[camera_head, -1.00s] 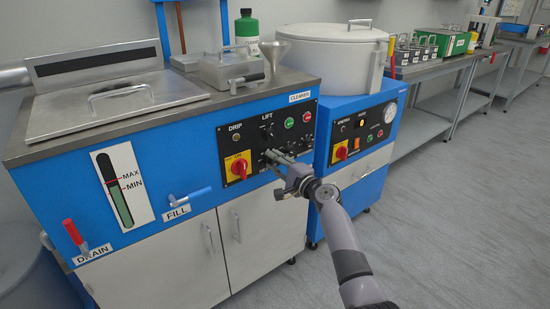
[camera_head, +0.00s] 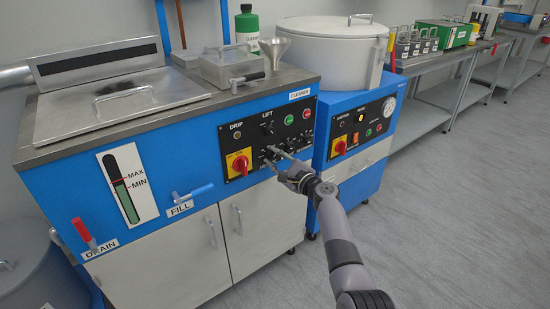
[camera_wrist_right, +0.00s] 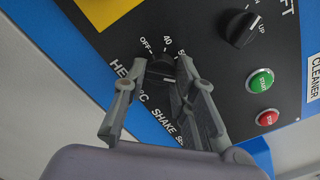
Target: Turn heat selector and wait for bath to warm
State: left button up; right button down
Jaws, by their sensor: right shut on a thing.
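The black heat selector (camera_wrist_right: 161,68) shows in the right wrist view, with OFF, 40 and a partly hidden 50-something mark around it. My right gripper (camera_wrist_right: 163,82) has its fingers on either side of the selector and is shut on it. I cannot tell which mark the selector points at. In the head view my right gripper (camera_head: 271,157) reaches the black control panel (camera_head: 228,135) of the blue cleaner, hiding the selector. The bath lid (camera_head: 115,103) is closed on top of the cleaner. My left gripper is not in view.
A yellow plate with a red main switch (camera_head: 239,164) is left of the selector. The LIFT knob (camera_wrist_right: 241,27) and green and red buttons (camera_wrist_right: 260,80) are near my fingers. A level gauge (camera_head: 124,186) is at left. The floor (camera_head: 440,230) at right is clear.

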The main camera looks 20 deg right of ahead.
jog(key=c, duration=1.3)
grip_release()
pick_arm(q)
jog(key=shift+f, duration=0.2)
pick_arm(e)
jog(key=v, duration=1.2)
